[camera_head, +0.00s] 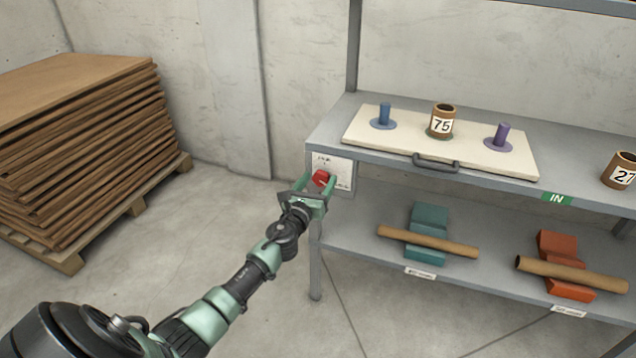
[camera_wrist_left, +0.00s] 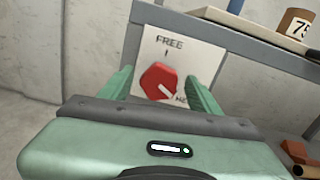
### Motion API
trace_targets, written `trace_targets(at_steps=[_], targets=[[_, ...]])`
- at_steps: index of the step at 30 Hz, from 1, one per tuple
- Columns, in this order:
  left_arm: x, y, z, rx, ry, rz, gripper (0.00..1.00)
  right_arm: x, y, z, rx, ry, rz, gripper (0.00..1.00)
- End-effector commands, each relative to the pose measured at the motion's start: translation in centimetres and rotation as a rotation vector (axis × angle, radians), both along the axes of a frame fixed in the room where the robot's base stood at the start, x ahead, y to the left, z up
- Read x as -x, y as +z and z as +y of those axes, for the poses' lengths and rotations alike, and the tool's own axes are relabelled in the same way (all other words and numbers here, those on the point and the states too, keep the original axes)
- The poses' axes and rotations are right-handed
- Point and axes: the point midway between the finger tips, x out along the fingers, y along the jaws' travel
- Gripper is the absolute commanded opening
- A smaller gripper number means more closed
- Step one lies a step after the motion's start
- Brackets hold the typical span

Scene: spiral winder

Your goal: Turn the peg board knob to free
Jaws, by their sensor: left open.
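The red knob (camera_head: 320,178) sits on a white plate (camera_head: 343,172) at the left front corner of the shelf unit. In the left wrist view the knob (camera_wrist_left: 158,81) is a red faceted dial. Its white mark points to the lower right, toward lettering that is partly hidden. The word FREE stands above it on the plate (camera_wrist_left: 180,48). My left gripper (camera_head: 318,182) is open, with one finger on each side of the knob; I cannot tell whether they touch it. The peg board (camera_head: 390,147) lies on the upper shelf. My right gripper is out of view.
The peg board bears a blue peg (camera_head: 384,114), a brown roll marked 75 (camera_head: 442,123) and a purple peg (camera_head: 501,135). Another roll (camera_head: 622,172) stands at the right. Tubes rest on teal and orange blocks below. A board stack (camera_head: 80,140) stands left.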

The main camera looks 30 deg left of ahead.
Motion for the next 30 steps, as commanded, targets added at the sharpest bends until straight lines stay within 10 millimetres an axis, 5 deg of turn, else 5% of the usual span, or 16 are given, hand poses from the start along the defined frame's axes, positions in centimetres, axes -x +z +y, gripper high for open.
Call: trace_targets(at_steps=[2,8,20,30], targets=[[0.0,0.0,0.0,0.001,0.0,0.0,0.57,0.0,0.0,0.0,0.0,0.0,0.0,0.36],[0.0,0.0,0.0,0.001,0.0,0.0,0.01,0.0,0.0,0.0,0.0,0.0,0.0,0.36],[0.1,-0.1,0.0,0.073,0.0,-0.017,0.0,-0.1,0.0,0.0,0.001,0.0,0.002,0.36],[0.1,-0.2,0.1,0.33,0.001,-0.079,0.0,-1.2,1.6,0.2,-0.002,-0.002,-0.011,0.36]])
